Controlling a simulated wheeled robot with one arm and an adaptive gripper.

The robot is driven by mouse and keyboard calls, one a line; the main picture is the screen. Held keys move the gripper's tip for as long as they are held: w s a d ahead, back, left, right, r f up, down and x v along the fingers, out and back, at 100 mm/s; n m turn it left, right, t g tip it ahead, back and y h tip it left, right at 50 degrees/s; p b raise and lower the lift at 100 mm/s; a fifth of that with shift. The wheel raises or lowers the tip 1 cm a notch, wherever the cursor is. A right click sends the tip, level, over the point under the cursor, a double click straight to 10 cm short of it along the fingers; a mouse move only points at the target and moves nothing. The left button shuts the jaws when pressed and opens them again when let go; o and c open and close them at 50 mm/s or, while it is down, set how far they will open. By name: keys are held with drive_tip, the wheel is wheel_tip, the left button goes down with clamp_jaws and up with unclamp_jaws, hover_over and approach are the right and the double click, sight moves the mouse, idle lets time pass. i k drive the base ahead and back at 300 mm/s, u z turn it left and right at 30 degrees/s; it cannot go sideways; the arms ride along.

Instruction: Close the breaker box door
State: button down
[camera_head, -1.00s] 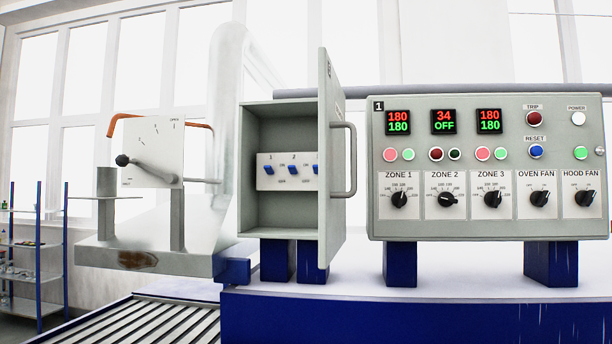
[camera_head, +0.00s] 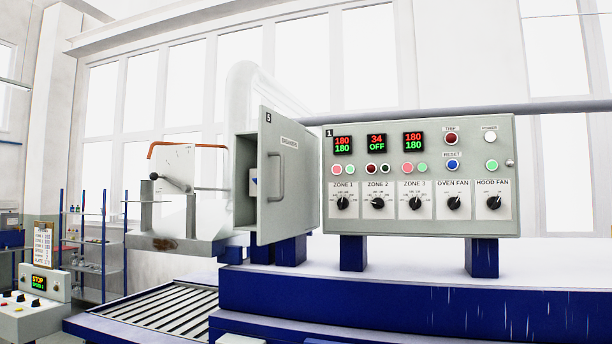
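The breaker box (camera_head: 245,185) is a grey-green cabinet on blue supports, left of the control panel. The door's outer face shows, with a bar handle (camera_head: 275,177) and a small label near the top. The door hides most of the inside; only a sliver of the breaker switches (camera_head: 253,184) shows. My gripper is not in view.
The control panel (camera_head: 420,173) with dials and displays stands right of the box on a blue bench (camera_head: 400,305). A lever unit (camera_head: 175,180) and a roller conveyor (camera_head: 170,310) lie to the left. A small console (camera_head: 35,290) with a clipboard stands at lower left.

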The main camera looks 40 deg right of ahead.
sight(281, 163)
drive_tip(key=z, duration=0.95)
drive_tip(key=i, duration=1.15)
drive_tip(key=u, duration=0.5)
drive_tip(key=k, duration=1.1)
drive_tip(key=u, duration=0.85)
drive_tip(key=i, duration=0.35)
drive_tip(key=z, duration=0.35)
